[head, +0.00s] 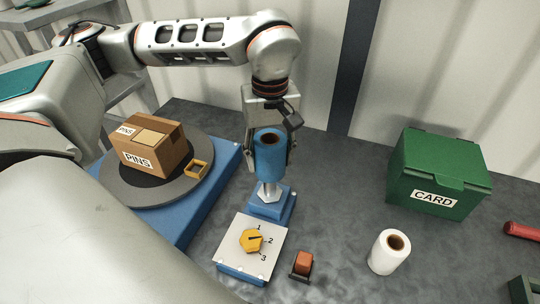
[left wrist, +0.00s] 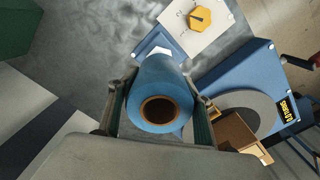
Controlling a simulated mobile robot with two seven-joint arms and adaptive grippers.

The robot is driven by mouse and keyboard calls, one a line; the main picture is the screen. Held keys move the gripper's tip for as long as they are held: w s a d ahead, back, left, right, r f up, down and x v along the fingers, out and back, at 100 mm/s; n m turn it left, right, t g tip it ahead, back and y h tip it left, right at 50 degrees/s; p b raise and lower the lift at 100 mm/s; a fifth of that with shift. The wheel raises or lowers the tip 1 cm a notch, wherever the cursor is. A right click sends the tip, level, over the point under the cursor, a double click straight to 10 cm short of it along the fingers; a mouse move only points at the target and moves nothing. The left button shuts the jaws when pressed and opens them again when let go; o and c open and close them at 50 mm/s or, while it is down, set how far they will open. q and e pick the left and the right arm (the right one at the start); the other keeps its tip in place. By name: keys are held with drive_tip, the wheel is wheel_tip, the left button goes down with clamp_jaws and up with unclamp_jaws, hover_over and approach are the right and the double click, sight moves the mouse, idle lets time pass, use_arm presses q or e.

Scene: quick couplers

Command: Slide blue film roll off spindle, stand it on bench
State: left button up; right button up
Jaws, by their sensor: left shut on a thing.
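The blue film roll (head: 270,155) is upright, with its brown core opening facing up. My left gripper (head: 271,150) is shut on it from above and behind, a finger on each side. In the left wrist view the roll (left wrist: 160,100) sits between the two fingers (left wrist: 161,115). Below the roll in the head view is the spindle's pale metal foot (head: 267,191) on a blue base (head: 270,205). Whether the spindle still reaches into the roll cannot be told. The grey bench (head: 335,215) has bare surface to the right. My right gripper is not in view.
A dial plate (head: 240,258) with a yellow knob stands in front of the spindle base. A turntable (head: 118,187) with a PINS box (head: 152,145) is at left. A white roll (head: 389,252), an orange-red block (head: 304,262) and a green CARD box (head: 440,172) are at right.

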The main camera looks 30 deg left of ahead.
sight(270, 143)
use_arm(q)
drive_tip(key=shift+r+p, duration=1.05)
drive_tip(key=shift+r, duration=0.25)
drive_tip(key=shift+r+p, duration=0.6)
drive_tip(key=shift+r, duration=0.1)
drive_tip(key=shift+f, duration=0.2)
